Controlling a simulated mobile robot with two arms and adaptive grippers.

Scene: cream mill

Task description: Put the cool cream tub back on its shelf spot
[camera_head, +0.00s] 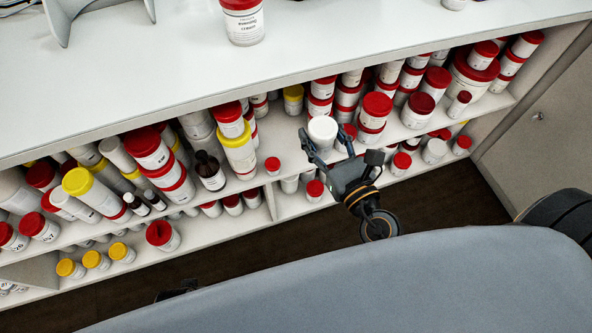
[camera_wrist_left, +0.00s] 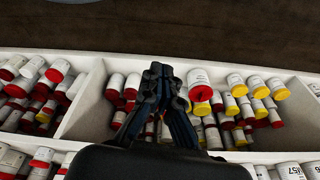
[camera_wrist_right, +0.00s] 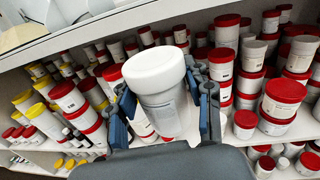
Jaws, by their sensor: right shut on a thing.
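A tub with a white lid and a see-through greyish body (camera_wrist_right: 158,80) is between the fingers of my right gripper (camera_wrist_right: 162,98), which is shut on it. The tub looks upright. In the head view the tub's white lid (camera_head: 322,128) shows at the front of the middle shelf, with my right gripper (camera_head: 328,146) reaching in from below. I cannot tell whether its base touches the shelf. My left gripper (camera_wrist_left: 158,75) shows in the left wrist view with its fingers together and nothing between them, in front of a lower compartment.
The shelves (camera_head: 263,176) are crowded with white tubs with red or yellow lids. A small red-lidded jar (camera_head: 272,166) stands left of the held tub, and red-lidded tubs (camera_head: 375,112) stand right of it. A red-lidded jar (camera_head: 243,22) stands on the white top (camera_head: 150,70).

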